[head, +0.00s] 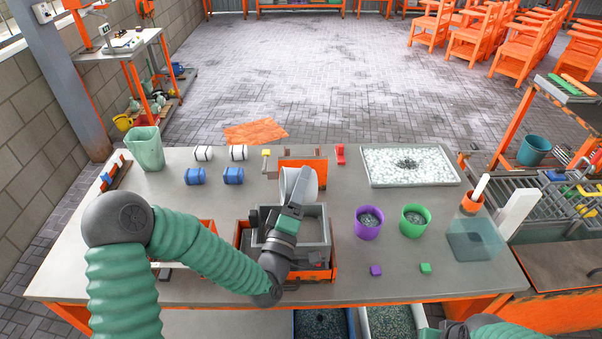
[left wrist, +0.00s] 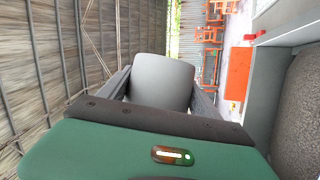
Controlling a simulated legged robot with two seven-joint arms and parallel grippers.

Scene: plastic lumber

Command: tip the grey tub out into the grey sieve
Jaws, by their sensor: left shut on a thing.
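The grey tub (head: 313,184) is held up by my left gripper (head: 298,187), which is shut on it. In the left wrist view the tub (left wrist: 162,82) sits between the two fingers, and its contents cannot be seen. The tub looks tilted in the head view. The grey sieve (head: 326,228) looks like the square grey frame in an orange stand just below and in front of the tub. My left gripper and wrist cover much of its inside. My right gripper is not in view; only part of that arm shows at the bottom right.
A purple pot (head: 367,232) and a green pot (head: 414,232) stand to the right. A tray of pale pellets (head: 372,180) lies behind them. Blue rolls (head: 194,176) and a green translucent jug (head: 148,150) stand at the back left. The front right of the table is mostly clear.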

